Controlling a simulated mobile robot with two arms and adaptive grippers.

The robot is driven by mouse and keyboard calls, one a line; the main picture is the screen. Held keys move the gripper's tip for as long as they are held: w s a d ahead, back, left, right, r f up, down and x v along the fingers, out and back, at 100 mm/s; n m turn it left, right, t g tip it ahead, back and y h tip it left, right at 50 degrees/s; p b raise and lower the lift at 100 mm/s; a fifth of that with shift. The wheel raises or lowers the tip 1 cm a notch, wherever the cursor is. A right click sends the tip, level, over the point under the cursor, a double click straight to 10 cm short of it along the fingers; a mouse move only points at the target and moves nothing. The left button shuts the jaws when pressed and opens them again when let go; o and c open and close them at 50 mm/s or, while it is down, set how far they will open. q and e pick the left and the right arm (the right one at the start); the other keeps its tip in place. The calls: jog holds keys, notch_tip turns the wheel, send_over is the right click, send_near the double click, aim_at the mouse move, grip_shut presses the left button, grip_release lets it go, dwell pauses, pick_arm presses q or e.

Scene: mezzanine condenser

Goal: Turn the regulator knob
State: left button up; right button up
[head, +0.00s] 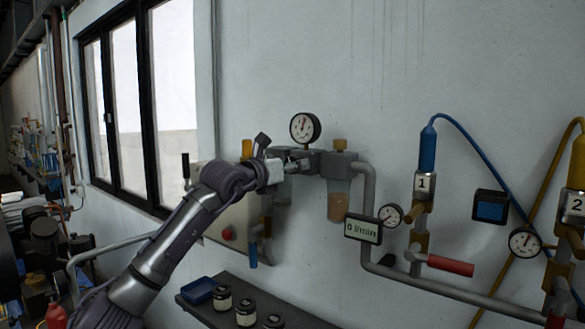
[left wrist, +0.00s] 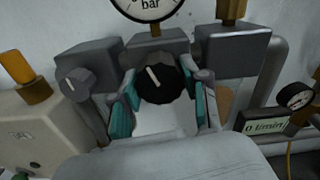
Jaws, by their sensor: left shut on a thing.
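The regulator knob (left wrist: 160,82) is black and round with a pale pointer line, and shows in the middle of the left wrist view. The line tilts to the upper left. My left gripper (head: 296,163) reaches the regulator below the round pressure gauge (head: 305,128). In the left wrist view, its teal-padded fingers (left wrist: 163,90) stand on both sides of the knob, shut on it. In the head view the knob is hidden by the gripper. My right gripper is not in view.
A smaller grey knob (left wrist: 76,82) sits left of the regulator. A flow display (head: 363,228) hangs to the right, near pipes and a red-handled valve (head: 450,265). A shelf (head: 260,310) with several jars is below. A window (head: 140,100) is at left.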

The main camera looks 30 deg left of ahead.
pick_arm(q)
jog(key=n+b, duration=0.2)
jog(key=shift+f+n, duration=0.15)
jog(key=shift+n, duration=0.15)
jog(key=n+b, duration=0.1)
jog(key=n, duration=0.2)
jog(key=shift+n+b, duration=0.3)
jog(key=shift+b, duration=0.1)
jog(key=n+b, duration=0.1)
jog(key=n, duration=0.3)
jog(key=shift+d+n, duration=0.1)
jog(key=shift+n, duration=0.2)
jog(key=n, duration=0.4)
jog(key=shift+r, duration=0.2)
jog(key=n, duration=0.4)
jog(key=n+p, duration=0.1)
jog(key=n, duration=0.2)
jog(key=shift+n, duration=0.3)
jog(key=n+p, duration=0.1)
jog(key=n, duration=0.2)
jog(key=shift+r+n, duration=0.1)
jog(key=shift+n, duration=0.2)
jog(key=shift+n+p, duration=1.2)
jog(key=shift+n, duration=0.6)
